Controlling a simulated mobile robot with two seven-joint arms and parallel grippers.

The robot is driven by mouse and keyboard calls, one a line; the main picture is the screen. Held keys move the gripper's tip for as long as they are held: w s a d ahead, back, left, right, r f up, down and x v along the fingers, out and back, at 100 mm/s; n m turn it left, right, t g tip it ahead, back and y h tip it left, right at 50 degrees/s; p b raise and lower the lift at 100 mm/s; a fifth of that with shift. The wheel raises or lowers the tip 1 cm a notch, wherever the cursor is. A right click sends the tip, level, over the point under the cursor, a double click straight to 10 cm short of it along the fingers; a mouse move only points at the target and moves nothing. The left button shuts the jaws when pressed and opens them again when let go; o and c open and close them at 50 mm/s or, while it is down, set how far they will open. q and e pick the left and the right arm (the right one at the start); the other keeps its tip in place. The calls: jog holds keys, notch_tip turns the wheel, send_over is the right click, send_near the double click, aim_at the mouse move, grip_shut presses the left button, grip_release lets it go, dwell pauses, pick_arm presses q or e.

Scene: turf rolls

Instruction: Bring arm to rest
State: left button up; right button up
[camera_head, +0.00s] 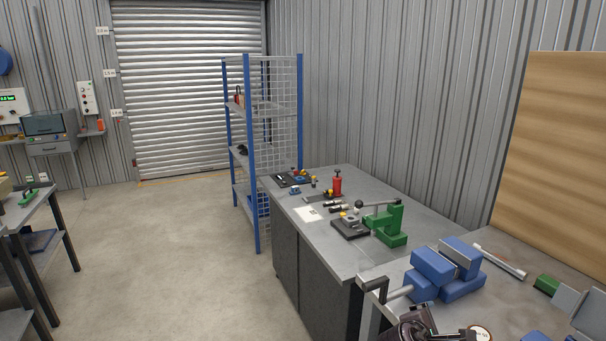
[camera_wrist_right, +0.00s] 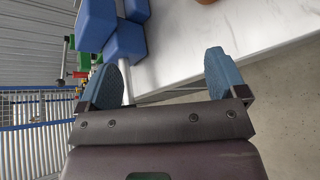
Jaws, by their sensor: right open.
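My right gripper (camera_wrist_right: 162,82) is open in the right wrist view, its two blue-padded fingers wide apart with nothing held between them. It is beside the edge of the grey workbench (camera_wrist_right: 245,30), with the blue vise (camera_wrist_right: 125,42) and its metal bar beyond the fingers. In the head view, a dark part of my right arm (camera_head: 412,325) shows at the bottom edge, close to the bench front; the fingers cannot be made out there. My left gripper is not in view.
The blue vise (camera_head: 442,268) and a green press (camera_head: 390,222) stand on the bench. A red bottle (camera_head: 337,183) and small parts lie farther back. A blue-framed shelf (camera_head: 249,150) stands behind the bench. The concrete floor (camera_head: 175,260) to the left is clear.

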jog(key=s+a+f+m+t+y+b, duration=0.15)
jog(key=s+a+m+t+y, duration=0.35)
jog(key=m+y, duration=0.5)
jog(key=s+d+f+m, duration=0.1)
jog(key=s+f+m, duration=0.1)
jog(key=s+f, duration=0.2)
jog(key=s+f+m+g+b, duration=0.1)
jog(key=s+f, duration=0.4)
jog(key=s, duration=0.6)
jog(key=s+d+f+m, duration=0.1)
jog(key=s+f+m, duration=0.2)
jog(key=s, duration=0.4)
jog(key=shift+s+d+f+g, duration=0.25)
jog(key=shift+d+f+g, duration=0.05)
jog(key=shift+f, duration=0.55)
